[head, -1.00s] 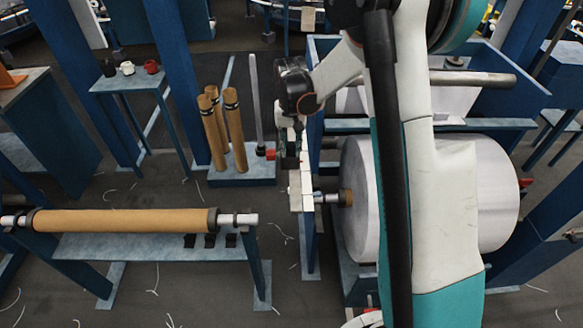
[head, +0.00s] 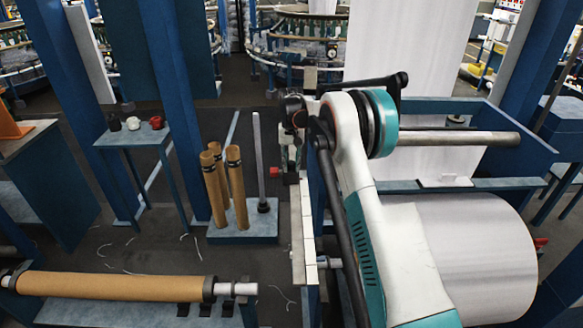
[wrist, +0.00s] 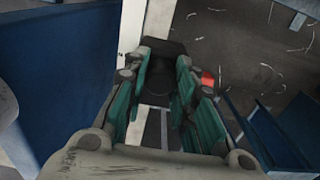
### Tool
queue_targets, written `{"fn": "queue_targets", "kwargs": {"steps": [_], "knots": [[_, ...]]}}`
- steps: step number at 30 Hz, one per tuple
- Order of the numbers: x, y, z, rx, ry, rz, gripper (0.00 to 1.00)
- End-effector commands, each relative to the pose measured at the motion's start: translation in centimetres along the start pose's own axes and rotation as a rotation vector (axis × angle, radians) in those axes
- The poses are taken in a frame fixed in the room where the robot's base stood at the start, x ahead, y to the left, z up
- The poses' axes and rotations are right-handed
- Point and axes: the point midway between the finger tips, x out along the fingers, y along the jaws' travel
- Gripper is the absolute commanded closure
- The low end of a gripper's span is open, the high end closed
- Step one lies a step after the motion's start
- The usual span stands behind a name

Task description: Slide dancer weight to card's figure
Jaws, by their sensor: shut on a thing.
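My gripper (head: 290,165) is at the tall pale upright beside the loom's take-up frame, low and partly hidden by my wrist. In the wrist view, my gripper (wrist: 160,88) has its teal fingers on either side of a dark block (wrist: 160,72), which appears to be the dancer weight, and is shut on it. A red part (wrist: 208,78) shows just right of the fingers; a red part (head: 275,174) also shows beside the gripper in the head view. I cannot make out a card with a readable figure.
A white fabric roll (head: 470,250) fills the right. Brown tubes (head: 234,185) stand on a blue base at the left of my gripper. A wrapped roll (head: 115,286) lies on a stand front left. A small table (head: 130,137) holds coloured parts.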

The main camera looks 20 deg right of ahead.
Motion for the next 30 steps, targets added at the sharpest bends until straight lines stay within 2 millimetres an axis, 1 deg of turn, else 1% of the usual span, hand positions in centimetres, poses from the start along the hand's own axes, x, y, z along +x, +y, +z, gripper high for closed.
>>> {"fn": "queue_targets", "kwargs": {"steps": [3,12,13,14,15,16,26,30], "knots": [[0.0,0.0,-0.4,0.000,0.005,0.000,1.00],[-0.1,0.0,-0.6,0.000,0.008,-0.001,1.00],[-0.1,0.0,-0.6,0.001,0.008,-0.001,0.73],[-0.2,0.0,-0.6,0.001,0.009,-0.001,0.66],[-0.1,0.0,-0.6,0.001,0.008,-0.001,0.57],[-0.1,0.0,-0.5,0.001,0.008,-0.001,0.54],[-0.1,0.0,-0.4,0.000,0.004,0.000,0.54],[-1.2,0.0,-0.4,0.000,0.004,0.000,0.54]]}}
